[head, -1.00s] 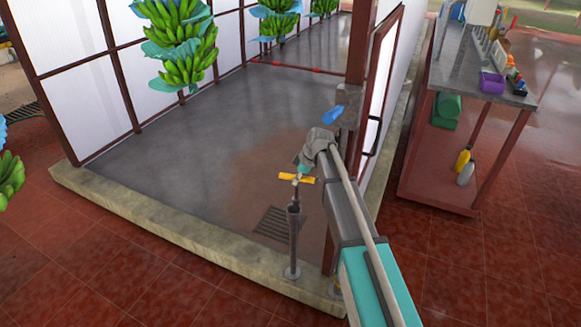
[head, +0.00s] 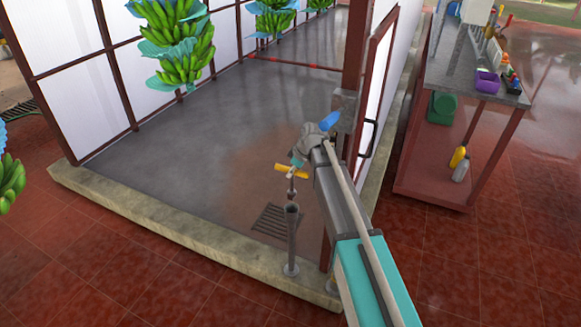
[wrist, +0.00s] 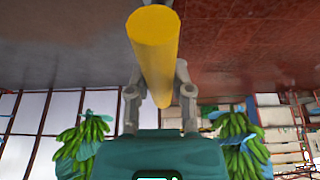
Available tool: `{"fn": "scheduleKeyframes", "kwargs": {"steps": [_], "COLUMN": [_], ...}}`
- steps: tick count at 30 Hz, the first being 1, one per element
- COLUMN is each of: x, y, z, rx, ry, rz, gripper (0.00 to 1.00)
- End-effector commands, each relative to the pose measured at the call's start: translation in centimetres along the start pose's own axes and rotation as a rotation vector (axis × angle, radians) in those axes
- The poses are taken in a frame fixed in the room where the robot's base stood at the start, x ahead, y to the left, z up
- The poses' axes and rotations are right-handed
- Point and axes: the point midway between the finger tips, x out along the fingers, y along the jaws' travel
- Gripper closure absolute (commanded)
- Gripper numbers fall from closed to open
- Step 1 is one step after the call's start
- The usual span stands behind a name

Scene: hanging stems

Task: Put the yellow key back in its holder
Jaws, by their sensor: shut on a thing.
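The yellow key has a thick yellow crossbar (head: 291,171) with a thin grey shaft below it. My gripper (head: 297,163) is shut on the crossbar, which also shows between the two fingers in the wrist view (wrist: 153,50). The crossbar tilts down slightly to the right. A slim grey upright tube on a round foot, seemingly the holder (head: 291,240), stands on the kerb below the key. The shaft's lower end is at or just above the tube's mouth; I cannot tell whether it is inside. The shaft is hidden in the wrist view.
A brown post with a grey box and blue item (head: 331,122) stands close behind my arm. A floor drain (head: 275,220) lies behind the tube. Banana bunches (head: 178,45) hang at the left. A bench (head: 470,75) stands at the right. The grey floor is mostly clear.

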Motion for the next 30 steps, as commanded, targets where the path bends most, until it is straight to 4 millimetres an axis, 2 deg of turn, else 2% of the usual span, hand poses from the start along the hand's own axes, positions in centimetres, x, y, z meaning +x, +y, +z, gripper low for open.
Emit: {"fn": "scheduleKeyframes", "kwargs": {"steps": [17,30], "x": [0.2,2.6], "y": [-0.1,-0.1], "z": [0.0,0.9], "rx": [0.008,0.007], "ry": [0.001,0.001], "rz": [0.003,0.003], "gripper": [1.00,1.00]}}
